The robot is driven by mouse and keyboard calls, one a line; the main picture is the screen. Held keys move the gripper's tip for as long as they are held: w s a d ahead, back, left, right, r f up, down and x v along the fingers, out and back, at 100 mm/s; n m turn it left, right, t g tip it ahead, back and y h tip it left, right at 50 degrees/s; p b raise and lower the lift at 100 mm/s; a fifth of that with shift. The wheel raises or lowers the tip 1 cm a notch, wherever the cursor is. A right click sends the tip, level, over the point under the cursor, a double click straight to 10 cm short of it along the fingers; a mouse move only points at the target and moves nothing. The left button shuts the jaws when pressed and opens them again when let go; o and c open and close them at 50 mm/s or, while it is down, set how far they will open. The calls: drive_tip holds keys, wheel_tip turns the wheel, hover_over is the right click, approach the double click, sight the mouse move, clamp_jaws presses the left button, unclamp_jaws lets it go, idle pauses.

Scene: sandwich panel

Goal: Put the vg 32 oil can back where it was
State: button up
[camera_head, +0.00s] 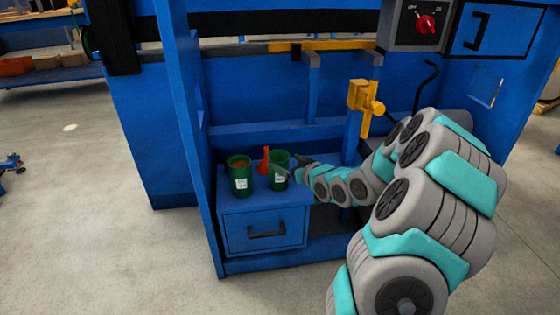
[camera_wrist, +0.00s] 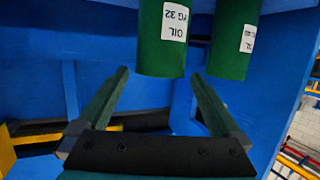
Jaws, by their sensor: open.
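Two green cans with white labels stand upright side by side on top of a blue drawer cabinet (camera_head: 265,222). The VG 32 oil can (camera_wrist: 158,52) is labelled "OIL VG 32" in the wrist view, where the picture is upside down. It appears to be the right can (camera_head: 279,172) in the head view. The other green can (camera_head: 239,178) also shows in the wrist view (camera_wrist: 232,48), its label partly cut off. My gripper (camera_head: 293,162) is open beside the right can. In the wrist view my gripper (camera_wrist: 160,72) has the VG 32 can in line with the gap between its fingertips, with no clear contact.
A red object (camera_head: 264,160) stands behind and between the cans. A blue upright post (camera_head: 188,150) rises left of the cabinet. A yellow fixture (camera_head: 364,98) on a blue post is behind my arm. A control box with a red knob (camera_head: 426,24) is upper right.

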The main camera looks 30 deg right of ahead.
drive_tip(key=v, duration=0.3)
drive_tip(key=shift+s+a+f, duration=0.1)
drive_tip(key=shift+s+a, duration=0.05)
drive_tip(key=shift+a, duration=0.05)
drive_tip(key=s+a+r+g, duration=0.1)
drive_tip(key=s+a+g, duration=0.4)
drive_tip(key=s, duration=0.9)
drive_tip(key=s+a+r+g+h, duration=0.1)
drive_tip(key=s+a+g, duration=0.5)
drive_tip(key=s, duration=0.8)
drive_tip(key=s+a+r+m+g, duration=0.1)
drive_tip(key=s+a+g, duration=0.4)
drive_tip(key=s+a, duration=0.5)
drive_tip(key=s+r, duration=0.1)
drive_tip(key=s, duration=0.3)
drive_tip(key=shift+h, duration=0.3)
